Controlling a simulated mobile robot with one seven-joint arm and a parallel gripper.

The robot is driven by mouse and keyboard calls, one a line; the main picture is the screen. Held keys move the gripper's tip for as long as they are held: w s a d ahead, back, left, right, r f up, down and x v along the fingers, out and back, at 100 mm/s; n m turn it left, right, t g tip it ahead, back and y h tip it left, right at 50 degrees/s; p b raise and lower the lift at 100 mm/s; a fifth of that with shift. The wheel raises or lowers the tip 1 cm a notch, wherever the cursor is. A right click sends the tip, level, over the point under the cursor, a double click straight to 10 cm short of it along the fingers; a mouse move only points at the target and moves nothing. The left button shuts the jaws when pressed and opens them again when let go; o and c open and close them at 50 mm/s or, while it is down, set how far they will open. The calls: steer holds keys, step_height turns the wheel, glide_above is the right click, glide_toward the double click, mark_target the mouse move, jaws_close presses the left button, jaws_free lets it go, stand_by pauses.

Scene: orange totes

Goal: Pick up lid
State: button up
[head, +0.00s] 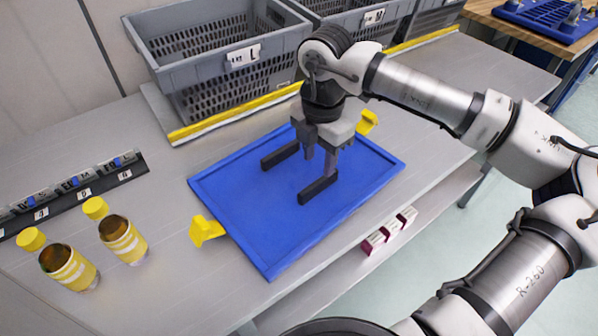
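The lid appears to be the flat blue rectangular panel (240,215) with a low raised rim, lying on the grey work surface. A yellow clip (205,230) sticks out at its left edge and another yellow clip (367,121) at its far right edge. My gripper (299,173) points down over the middle of the panel. Its two dark fingers are spread apart with nothing between them. I cannot tell whether the fingertips touch the panel. My gripper and wrist hide part of the panel's far side.
Grey crates (215,65) stand behind a yellow-edged rail (235,117). Two yellow-capped bottles (123,240) stand at the left, near a labelled dark strip (75,190). Small dark red and white boxes (388,232) sit by the front edge. A blue tray (545,17) lies on a wooden table at far right.

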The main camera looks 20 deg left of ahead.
mark_target(316, 183)
steer(key=f+p, duration=0.1)
steer(key=f, duration=0.1)
steer(key=s+f+p, duration=0.1)
steer(key=f, duration=0.2)
steer(key=shift+f, duration=0.8)
jaws_close()
